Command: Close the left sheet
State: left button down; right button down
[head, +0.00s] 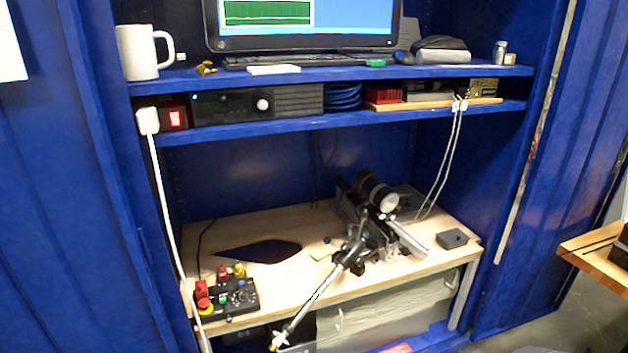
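A blue metal cabinet stands open before me. Its left blue door panel (62,190) is swung outward and fills the left side of the view. Its right blue door panel (560,150) stands open at the right. Under the wooden bench inside is a pale grey-beige sheet (385,312) with a small white handle (339,320) near its left end. Left of that sheet is a dark gap (268,336). I cannot tell from this view which of these is the left sheet. Neither of my grippers is in view.
The wooden bench (225,235) holds a black control box (238,297) with red buttons and a dark device (375,192) with a metal rod (308,305) reaching past its front edge. A white cable (165,210) hangs at left. A wooden surface (597,262) juts in at right.

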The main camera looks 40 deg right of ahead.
aim_at(362, 324)
jog(key=z, duration=1.65)
